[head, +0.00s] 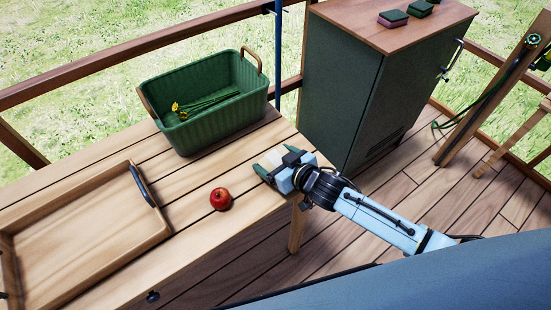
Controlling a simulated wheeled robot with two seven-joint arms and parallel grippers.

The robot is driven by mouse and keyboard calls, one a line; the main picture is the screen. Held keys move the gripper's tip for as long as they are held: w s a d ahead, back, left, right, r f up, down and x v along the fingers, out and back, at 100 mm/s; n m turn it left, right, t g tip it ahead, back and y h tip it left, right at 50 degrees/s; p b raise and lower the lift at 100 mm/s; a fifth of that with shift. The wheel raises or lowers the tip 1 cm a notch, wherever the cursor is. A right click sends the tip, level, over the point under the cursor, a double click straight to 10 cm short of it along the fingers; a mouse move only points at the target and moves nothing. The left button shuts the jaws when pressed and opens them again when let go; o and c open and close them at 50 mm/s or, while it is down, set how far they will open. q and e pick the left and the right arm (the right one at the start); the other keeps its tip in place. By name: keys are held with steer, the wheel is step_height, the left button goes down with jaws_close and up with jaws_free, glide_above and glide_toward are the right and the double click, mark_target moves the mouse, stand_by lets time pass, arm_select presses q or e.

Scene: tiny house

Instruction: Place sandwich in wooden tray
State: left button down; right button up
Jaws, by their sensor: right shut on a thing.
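The wooden tray (165,235) lies on the wooden table at the left, with a raised rim and a dark handle on its right side; its visible floor is bare. My right gripper (272,164) is at the table's right end, to the right of the tray and the apple. It is shut on a small pale thing (272,160), likely the sandwich, mostly hidden by the fingers. I cannot tell whether that thing touches the tabletop. My left gripper is not in view.
A red apple (220,199) sits between the tray and my right gripper. A green basket (208,128) with yellow flowers stands at the table's back. A dark green cabinet (345,95) with a wooden top stands beyond the table's right end.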

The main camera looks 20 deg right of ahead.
steer(key=shift+f, duration=0.15)
steer(key=o, duration=0.9)
steer(key=shift+f, duration=0.1)
